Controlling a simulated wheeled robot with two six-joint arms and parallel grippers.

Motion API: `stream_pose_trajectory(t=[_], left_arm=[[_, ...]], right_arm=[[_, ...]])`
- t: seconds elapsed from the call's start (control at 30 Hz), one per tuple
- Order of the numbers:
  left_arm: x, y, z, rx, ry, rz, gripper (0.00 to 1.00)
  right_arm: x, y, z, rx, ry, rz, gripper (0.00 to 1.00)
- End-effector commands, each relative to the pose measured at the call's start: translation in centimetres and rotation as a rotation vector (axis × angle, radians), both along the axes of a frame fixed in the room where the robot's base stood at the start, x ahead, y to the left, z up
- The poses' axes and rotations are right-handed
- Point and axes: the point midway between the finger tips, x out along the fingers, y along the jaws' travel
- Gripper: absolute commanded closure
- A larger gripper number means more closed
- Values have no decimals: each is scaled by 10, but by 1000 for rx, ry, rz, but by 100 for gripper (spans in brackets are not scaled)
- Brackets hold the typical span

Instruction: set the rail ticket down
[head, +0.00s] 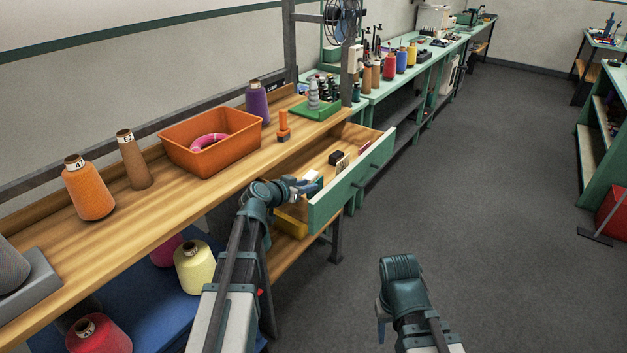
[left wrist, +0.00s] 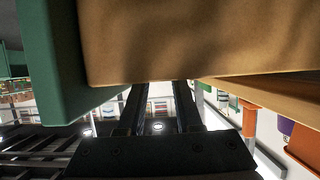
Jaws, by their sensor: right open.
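I cannot pick out the rail ticket for certain in either view. My left gripper (head: 306,186) is at the near side of the open green-fronted drawer (head: 350,180). A small pale patch shows by its fingertips, too small to identify. In the left wrist view, my left fingers (left wrist: 160,100) stand with a gap between them; their tips meet the edge of a tan panel, and what lies between the tips is hidden. My right gripper (head: 382,318) is low over the floor, away from the bench, open, with nothing visible in it.
The drawer holds a dark block (head: 336,158) and upright cards. An orange bin (head: 211,143), several thread cones and an orange-topped tool (head: 283,126) stand on the wooden bench (head: 150,215). A yellow bin (head: 291,223) is below the drawer.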

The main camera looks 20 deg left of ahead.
Motion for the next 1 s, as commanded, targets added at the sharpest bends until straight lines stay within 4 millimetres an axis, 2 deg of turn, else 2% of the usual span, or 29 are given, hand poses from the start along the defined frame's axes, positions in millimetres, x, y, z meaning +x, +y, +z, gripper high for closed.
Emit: stream_pose_trajectory(t=[0.03, 0.1, 0.4, 1.0], left_arm=[[-14, 3, 10, -1, 0, 1, 66], [-26, 8, 16, -3, -1, 3, 66], [-59, 21, 30, -2, -3, 0, 66], [-64, 24, 31, -2, -3, 0, 66]], right_arm=[[0, 0, 10, 0, 0, 0, 50], [0, 0, 15, 0, 0, 0, 50], [0, 0, 29, 0, 0, 0, 50], [0, 0, 31, 0, 0, 0, 50]])
